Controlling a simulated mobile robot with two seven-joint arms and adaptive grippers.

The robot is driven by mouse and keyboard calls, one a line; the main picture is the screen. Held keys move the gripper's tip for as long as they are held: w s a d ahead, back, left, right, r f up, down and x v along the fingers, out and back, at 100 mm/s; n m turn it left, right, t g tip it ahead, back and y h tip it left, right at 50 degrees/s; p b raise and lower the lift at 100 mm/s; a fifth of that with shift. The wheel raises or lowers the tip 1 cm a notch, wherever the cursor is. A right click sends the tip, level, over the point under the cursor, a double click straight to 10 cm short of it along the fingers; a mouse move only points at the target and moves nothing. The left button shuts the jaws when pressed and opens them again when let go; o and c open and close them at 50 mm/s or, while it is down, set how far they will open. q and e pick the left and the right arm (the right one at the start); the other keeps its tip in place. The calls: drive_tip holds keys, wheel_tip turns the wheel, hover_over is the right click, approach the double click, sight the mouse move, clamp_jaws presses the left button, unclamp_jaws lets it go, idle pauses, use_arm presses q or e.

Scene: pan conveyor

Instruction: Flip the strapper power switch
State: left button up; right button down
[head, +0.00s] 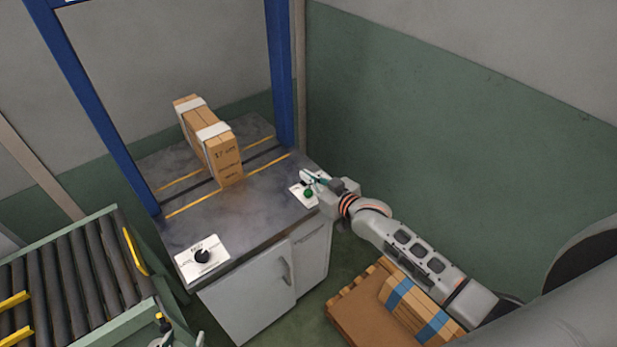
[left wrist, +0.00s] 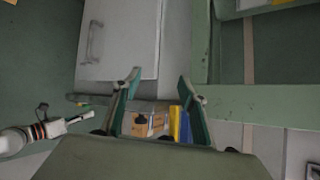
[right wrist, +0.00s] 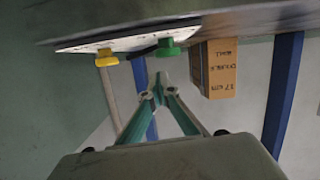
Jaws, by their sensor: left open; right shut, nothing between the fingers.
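The strapper (head: 262,208) is a grey-topped cabinet with a blue arch. Its white right-hand panel (head: 297,196) carries a green button (head: 308,193). In the right wrist view the panel, seen upside down, shows the green button (right wrist: 168,47), a yellow knob (right wrist: 106,58) and a dark switch-like part (right wrist: 143,51) between them. My right gripper (head: 312,180) is shut and empty beside this panel, partly covering it; its fingertips (right wrist: 157,84) appear apart from the controls. My left gripper (head: 180,329) is open and empty in front of the cabinet; its fingers (left wrist: 160,78) are spread.
A strapped cardboard box (head: 211,142) stands on the strapper top. A roller conveyor (head: 75,262) stands left. Boxes (head: 418,308) lie on a wooden pallet (head: 345,285) below my right arm.

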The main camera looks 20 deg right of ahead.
drive_tip(key=shift+r+p, duration=0.5)
drive_tip(key=shift+r, duration=0.3)
drive_tip(key=v, duration=0.3)
drive_tip(key=shift+s+a+f, duration=0.15)
drive_tip(key=shift+s+f, duration=0.1)
drive_tip(key=shift+s, duration=0.2)
use_arm(q)
drive_tip(key=shift+s+a+f+y, duration=0.2)
drive_tip(key=shift+s+a, duration=0.1)
drive_tip(key=shift+a, duration=0.2)
drive_tip(key=shift+s+a+f+y, duration=0.2)
drive_tip(key=shift+s+a, duration=0.1)
drive_tip(key=shift+a, duration=0.15)
use_arm(e)
drive_tip(key=v, duration=0.6)
use_arm(q)
drive_tip(key=shift+a, duration=0.2)
use_arm(e)
drive_tip(key=shift+s+r, duration=0.1)
